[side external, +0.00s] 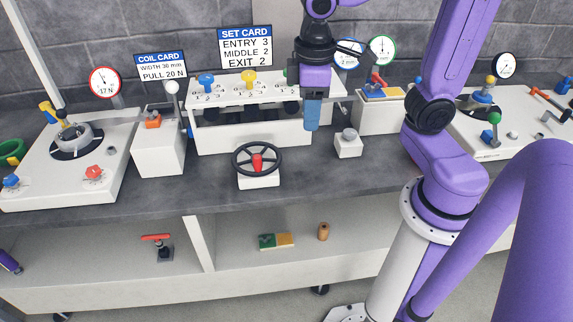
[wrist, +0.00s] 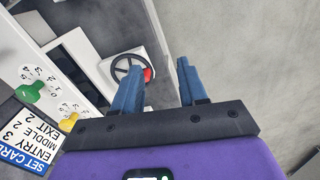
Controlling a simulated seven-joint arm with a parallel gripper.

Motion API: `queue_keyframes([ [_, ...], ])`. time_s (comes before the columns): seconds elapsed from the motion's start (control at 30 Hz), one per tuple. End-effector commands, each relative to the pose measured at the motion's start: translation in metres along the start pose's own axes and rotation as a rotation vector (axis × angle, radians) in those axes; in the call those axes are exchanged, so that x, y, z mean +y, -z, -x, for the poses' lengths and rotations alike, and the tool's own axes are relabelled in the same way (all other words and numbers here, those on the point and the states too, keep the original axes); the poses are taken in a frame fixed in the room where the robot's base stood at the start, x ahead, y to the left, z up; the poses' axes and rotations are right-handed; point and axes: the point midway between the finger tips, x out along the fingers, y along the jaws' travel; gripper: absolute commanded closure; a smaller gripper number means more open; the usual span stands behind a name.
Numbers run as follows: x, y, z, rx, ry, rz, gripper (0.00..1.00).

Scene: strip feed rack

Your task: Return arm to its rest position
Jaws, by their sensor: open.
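My gripper (side external: 312,125) hangs pointing down in front of the right part of the white strip feed rack (side external: 255,133) in the side view. Its blue fingers overlap in that view. In the wrist view the two blue fingers of my gripper (wrist: 160,82) stand apart with nothing between them. The same handwheel shows in the wrist view (wrist: 122,73), beyond the left finger. My gripper appears clear of the rack, though the exact gap cannot be told.
The rack carries a blue knob (side external: 207,82) and a yellow knob (side external: 249,78), below the set card (side external: 245,46). A coil stand (side external: 70,165) is at left. The lower shelf holds small items.

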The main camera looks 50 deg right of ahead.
Motion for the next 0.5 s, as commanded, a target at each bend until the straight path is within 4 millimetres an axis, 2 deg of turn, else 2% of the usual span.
queue_keyframes([
  [0.03, -0.011, -0.012, -0.005, 0.003, 0.006, 0.060, 0.58],
  [0.2, -0.042, -0.048, -0.021, 0.015, 0.025, 0.243, 0.58],
  [0.4, -0.063, -0.083, -0.036, 0.027, 0.042, 0.404, 0.58],
  [0.5, -0.067, -0.093, -0.041, 0.030, 0.047, 0.446, 0.58],
])
